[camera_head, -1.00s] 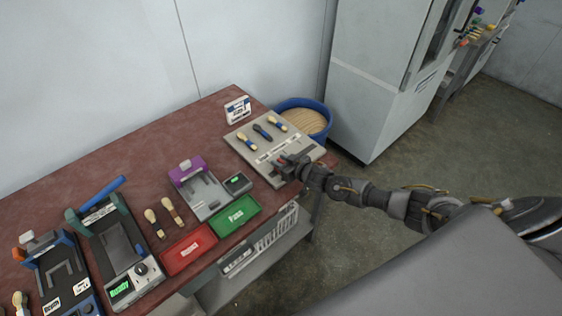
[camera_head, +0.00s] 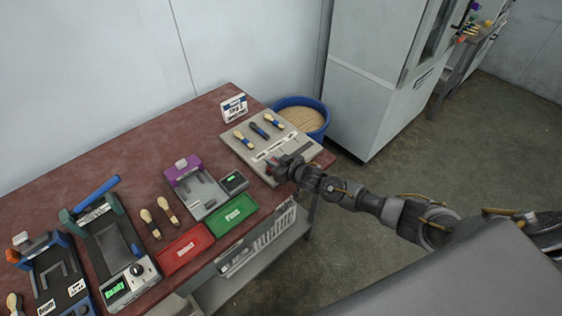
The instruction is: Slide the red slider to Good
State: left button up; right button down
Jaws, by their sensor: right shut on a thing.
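The grey board (camera_head: 240,148) lies at the right end of the red table, with several short brush-like pieces on its upper part and a pale label strip (camera_head: 275,146) below them. The red slider (camera_head: 271,162) shows only as a small bit of red at the board's lower part, beside my fingers. My right gripper (camera_head: 277,166) is over the board's lower edge, shut on the red slider, and hides most of it. The wording on the strip is too small to read. My left gripper is not in view.
A green tray (camera_head: 232,217) and a red tray (camera_head: 186,249) sit at the table's front edge. A purple-topped fixture (camera_head: 184,170) stands left of the board. A blue bin (camera_head: 313,117) is behind the board. A small sign (camera_head: 234,107) stands at the back.

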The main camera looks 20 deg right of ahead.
jog(key=shift+s+a+f, duration=0.1)
jog(key=shift+a, duration=0.1)
jog(key=c, duration=1.4)
grip_release()
jog(key=shift+a, duration=0.1)
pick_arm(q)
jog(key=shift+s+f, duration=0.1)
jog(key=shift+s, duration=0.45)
pick_arm(e)
jog(key=shift+s+d, duration=0.1)
jog(key=shift+d, duration=0.1)
jog(key=shift+s+d, duration=0.1)
jog(key=shift+s, duration=0.15)
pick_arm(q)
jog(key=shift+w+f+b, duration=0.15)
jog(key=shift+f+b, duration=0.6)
pick_arm(e)
jog(key=v, duration=1)
jog(key=shift+r, duration=0.3)
